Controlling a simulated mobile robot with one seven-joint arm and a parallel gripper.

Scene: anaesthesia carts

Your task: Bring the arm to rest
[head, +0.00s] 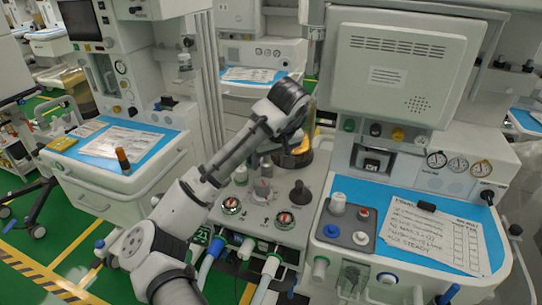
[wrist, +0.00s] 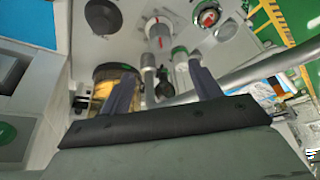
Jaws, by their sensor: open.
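My arm reaches from the bottom of the head view up to the middle, bent at a dark-banded joint, over the anaesthesia machine's middle section. My gripper (wrist: 160,76) shows in the wrist view with two grey fingers spread apart and no object held between them. In the head view the fingers are mostly hidden behind the wrist. A canister with amber contents (head: 294,155) stands close beside the wrist; it also shows in the wrist view (wrist: 103,88) just left of the left finger. I cannot tell whether they touch.
A right worktop has a blue mat (head: 343,190), a grey block with knobs (head: 350,222) and a written chart (head: 432,233). A left cart holds a paper sheet (head: 120,142) and a small amber bottle (head: 123,160). Hoses (head: 265,278) hang in front. Green floor is free at lower left.

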